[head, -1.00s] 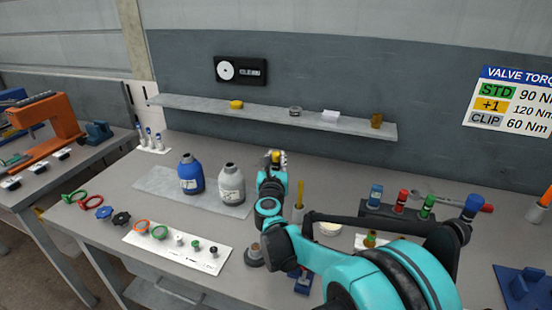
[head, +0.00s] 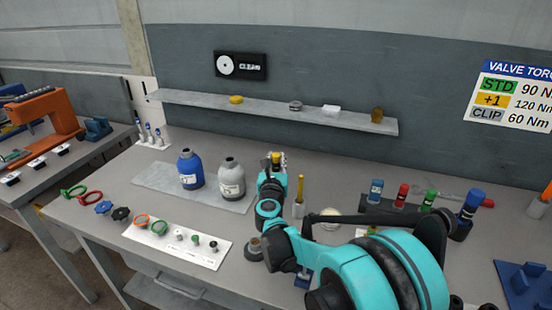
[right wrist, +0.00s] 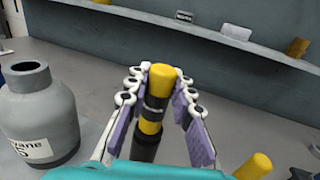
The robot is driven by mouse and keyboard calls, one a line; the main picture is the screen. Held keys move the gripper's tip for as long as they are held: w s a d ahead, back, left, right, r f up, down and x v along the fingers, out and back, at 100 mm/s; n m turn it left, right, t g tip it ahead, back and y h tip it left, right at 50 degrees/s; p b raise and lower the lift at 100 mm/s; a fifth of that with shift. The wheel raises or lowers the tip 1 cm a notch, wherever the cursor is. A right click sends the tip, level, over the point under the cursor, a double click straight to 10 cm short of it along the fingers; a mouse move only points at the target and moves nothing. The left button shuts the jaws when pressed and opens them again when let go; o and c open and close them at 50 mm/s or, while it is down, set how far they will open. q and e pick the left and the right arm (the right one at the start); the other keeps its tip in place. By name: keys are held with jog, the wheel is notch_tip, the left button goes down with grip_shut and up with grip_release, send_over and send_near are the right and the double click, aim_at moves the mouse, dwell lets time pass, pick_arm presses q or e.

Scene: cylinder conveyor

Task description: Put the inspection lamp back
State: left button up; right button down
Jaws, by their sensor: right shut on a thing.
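The inspection lamp appears to be the upright yellow and black cylinder (right wrist: 155,108) in the right wrist view. My right gripper (right wrist: 157,92) is shut on it, with a finger pad on each side. In the head view the right gripper (head: 277,160) is at the middle of the bench, right of the grey bottle, and the lamp's yellow top (head: 276,156) shows between the fingers. The lamp's lower end is hidden by my arm, so I cannot tell if it touches the bench. My left gripper is not in view.
A grey bottle (head: 231,180) and a blue bottle (head: 190,170) stand left of the gripper. A yellow-topped tool (head: 300,188) stands close on its right. A wall shelf (head: 265,110) with small items runs behind. A rack of coloured cylinders (head: 388,208) is farther right.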

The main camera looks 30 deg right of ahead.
jog(key=shift+f, duration=0.45)
jog(key=c, duration=1.2)
grip_release()
jog(key=shift+r, duration=0.1)
jog(key=shift+r+p, duration=2.5)
jog(key=shift+r, duration=0.45)
